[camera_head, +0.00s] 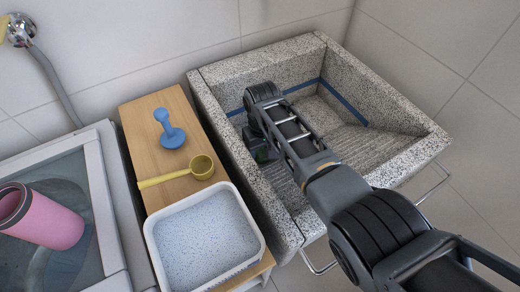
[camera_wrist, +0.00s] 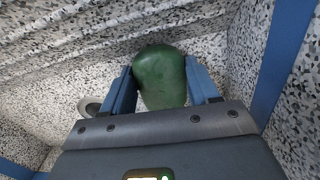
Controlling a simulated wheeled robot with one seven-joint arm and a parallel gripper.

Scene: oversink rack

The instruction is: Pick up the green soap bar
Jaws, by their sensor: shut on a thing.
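The green soap bar (camera_wrist: 160,78) is a rounded, dark green block. In the wrist view it sits between the two blue fingers of my gripper (camera_wrist: 162,88), which is shut on it. In the head view a small bit of the soap bar (camera_head: 262,155) shows beside my gripper, low inside the left part of the granite sink (camera_head: 393,112). My arm hides most of the gripper there. I cannot tell whether the soap bar touches the sink floor.
Left of the sink, a wooden board (camera_head: 150,108) carries a blue dumbbell-shaped object (camera_head: 170,130), a yellow scoop (camera_head: 200,168) and a white tub (camera_head: 262,245). A pink cup (camera_head: 50,222) lies on the machine at far left. The sink walls rise around my gripper. The sink's right side is clear.

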